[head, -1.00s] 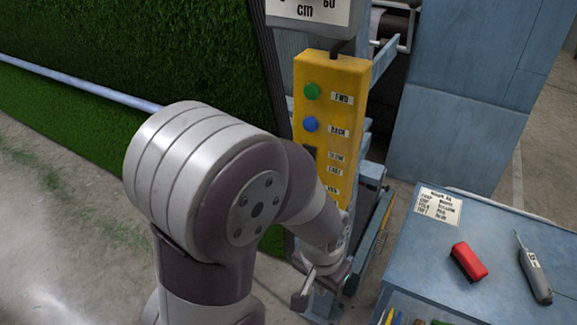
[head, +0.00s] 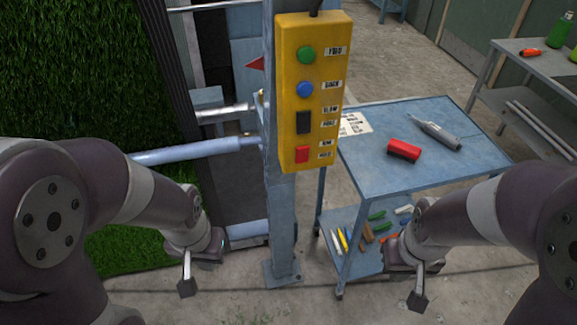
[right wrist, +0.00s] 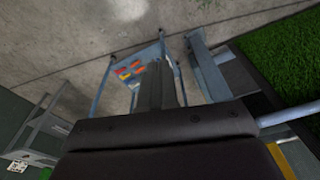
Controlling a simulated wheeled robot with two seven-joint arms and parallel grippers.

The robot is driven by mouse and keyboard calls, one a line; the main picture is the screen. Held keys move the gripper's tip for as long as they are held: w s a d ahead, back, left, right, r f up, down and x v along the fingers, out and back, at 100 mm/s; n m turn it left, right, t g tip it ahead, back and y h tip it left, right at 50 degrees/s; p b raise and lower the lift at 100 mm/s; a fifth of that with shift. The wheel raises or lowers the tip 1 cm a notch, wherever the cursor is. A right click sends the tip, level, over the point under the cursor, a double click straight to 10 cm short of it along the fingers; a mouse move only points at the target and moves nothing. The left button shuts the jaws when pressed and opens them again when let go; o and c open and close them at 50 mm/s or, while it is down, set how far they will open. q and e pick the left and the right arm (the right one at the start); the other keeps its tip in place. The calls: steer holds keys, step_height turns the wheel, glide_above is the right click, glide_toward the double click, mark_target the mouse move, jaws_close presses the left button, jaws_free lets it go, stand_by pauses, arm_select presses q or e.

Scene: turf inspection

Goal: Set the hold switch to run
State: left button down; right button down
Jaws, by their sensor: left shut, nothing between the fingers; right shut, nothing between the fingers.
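A yellow control box (head: 290,130) hangs on a grey post in the head view, its whole front uncovered. The hold switch (head: 302,155) is the red one at the bottom, beside small run and hold labels; its setting is too small to tell. Above it are a black switch (head: 303,122), a blue button (head: 305,89) and a green button (head: 306,55). My left gripper (head: 187,286) is shut and empty, low and left of the post. My right gripper (head: 417,301) is shut and empty, lower right of the box, in front of the cart. Neither touches the box.
A blue cart (head: 440,175) stands right of the post with a red object (head: 403,150) and a grey handheld tool (head: 436,135) on top. Its lower shelf holds several tools. Green turf (head: 70,75) and a metal roller bar (head: 190,151) are at the left. A grey bench (head: 520,85) stands behind right.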

steer(key=w+a+f+n+t+y+b, duration=0.2)
steer(key=w+a+n+t+y+b, duration=0.15)
steer(key=w+a+n+t, duration=0.75)
steer(key=s+a+r+n+t+y+b, duration=0.2)
steer(key=r+n+t, duration=0.4)
steer(key=n, duration=0.4)
steer(key=shift+s+a+r, duration=0.35)
steer(key=shift+s+a, duration=0.1)
steer(key=shift+s, duration=0.1)
steer(key=shift+y, duration=0.25)
